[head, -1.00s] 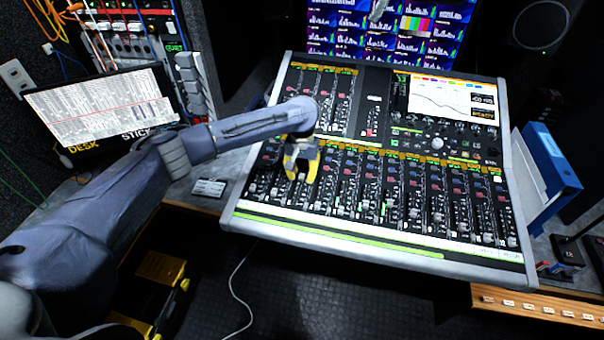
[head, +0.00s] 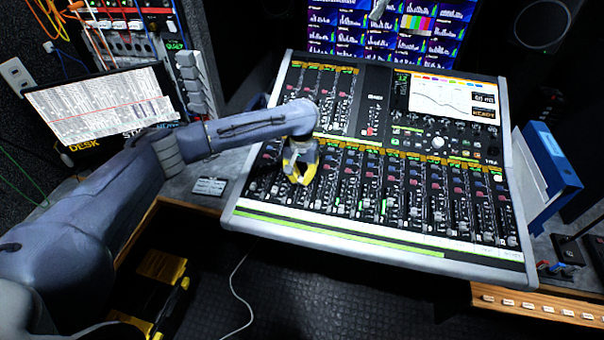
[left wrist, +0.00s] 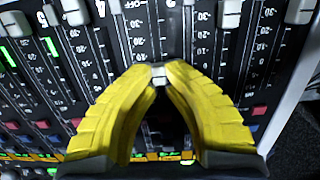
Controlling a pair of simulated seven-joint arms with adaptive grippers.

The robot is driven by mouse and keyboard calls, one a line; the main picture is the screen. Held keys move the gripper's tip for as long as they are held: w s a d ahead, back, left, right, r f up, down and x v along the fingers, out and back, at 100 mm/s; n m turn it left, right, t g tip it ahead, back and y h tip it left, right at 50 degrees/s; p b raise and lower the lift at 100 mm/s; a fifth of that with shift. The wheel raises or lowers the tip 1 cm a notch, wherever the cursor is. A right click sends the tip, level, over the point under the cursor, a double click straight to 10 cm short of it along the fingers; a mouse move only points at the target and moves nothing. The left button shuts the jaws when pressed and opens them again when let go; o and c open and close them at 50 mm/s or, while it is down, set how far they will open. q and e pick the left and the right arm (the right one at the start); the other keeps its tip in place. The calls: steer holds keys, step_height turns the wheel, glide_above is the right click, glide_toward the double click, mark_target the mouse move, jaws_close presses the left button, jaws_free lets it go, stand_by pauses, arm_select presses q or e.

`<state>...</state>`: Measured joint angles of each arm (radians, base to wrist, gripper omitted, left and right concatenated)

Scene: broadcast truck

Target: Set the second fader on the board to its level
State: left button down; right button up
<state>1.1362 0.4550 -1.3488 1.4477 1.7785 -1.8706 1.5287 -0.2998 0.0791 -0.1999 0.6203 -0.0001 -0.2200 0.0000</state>
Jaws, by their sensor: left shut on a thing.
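The mixing board (head: 375,100) fills the middle of the head view, with a row of faders along its near half. My left gripper (head: 299,182) reaches in from the left over the left part of that row. In the left wrist view its yellow fingers (left wrist: 160,72) meet on a small pale fader cap (left wrist: 158,77). Other fader caps stand beside it, one to the right (left wrist: 230,14) and one at the far right (left wrist: 299,11). The held fader's number is not readable. The fingers hide part of its slot. My right gripper is not in view.
A lit screen (head: 450,97) sits at the board's upper right. A laptop (head: 100,105) stands at the left, a small card (head: 209,186) on the desk, and a blue binder (head: 552,155) at the right. Neighbouring faders stand close to the fingers.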

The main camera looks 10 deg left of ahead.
mark_target(301, 177)
arm_select(q)
steer(key=c, duration=1.4)
jaws_free()
steer(key=shift+f, duration=0.1)
step_height(301, 177, up, 12)
